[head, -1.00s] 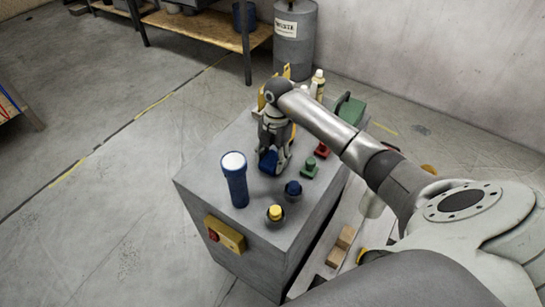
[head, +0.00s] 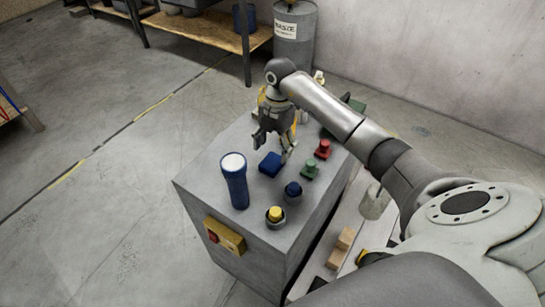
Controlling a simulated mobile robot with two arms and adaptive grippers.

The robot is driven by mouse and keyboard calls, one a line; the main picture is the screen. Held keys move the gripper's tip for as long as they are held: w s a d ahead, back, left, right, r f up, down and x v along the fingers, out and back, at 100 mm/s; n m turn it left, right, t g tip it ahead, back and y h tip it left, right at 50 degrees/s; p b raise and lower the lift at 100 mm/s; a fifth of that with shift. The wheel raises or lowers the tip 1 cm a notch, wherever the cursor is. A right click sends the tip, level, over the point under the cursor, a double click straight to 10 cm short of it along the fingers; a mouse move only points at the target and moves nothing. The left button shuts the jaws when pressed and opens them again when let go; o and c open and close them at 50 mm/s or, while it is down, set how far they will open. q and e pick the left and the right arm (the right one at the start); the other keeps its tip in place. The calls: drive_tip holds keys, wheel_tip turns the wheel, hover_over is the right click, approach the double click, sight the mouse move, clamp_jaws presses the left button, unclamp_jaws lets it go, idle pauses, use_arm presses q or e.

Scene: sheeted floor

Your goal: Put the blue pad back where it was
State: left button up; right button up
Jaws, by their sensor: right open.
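The blue pad (head: 271,163) is a small dark blue block lying on top of the grey cabinet (head: 208,180). It sits behind the blue-and-white cylinder and left of the green piece. My right gripper (head: 274,149) is above the pad, pointing down. Its fingers are spread and nothing is between them. The pad is in plain view below the fingertips, apart from them as far as I can tell. My left gripper is not in the head view.
Close around the pad stand a blue cylinder with a white top (head: 236,182), a yellow knob (head: 275,214), a blue knob (head: 293,189), a green piece (head: 310,169) and a red piece (head: 323,150). A yellow box with a red button (head: 224,236) is on the cabinet's front.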

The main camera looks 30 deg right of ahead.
sight(275, 157)
wheel_tip(275, 157, up, 7)
drive_tip(key=shift+w+d, duration=0.15)
drive_tip(key=shift+d, duration=0.25)
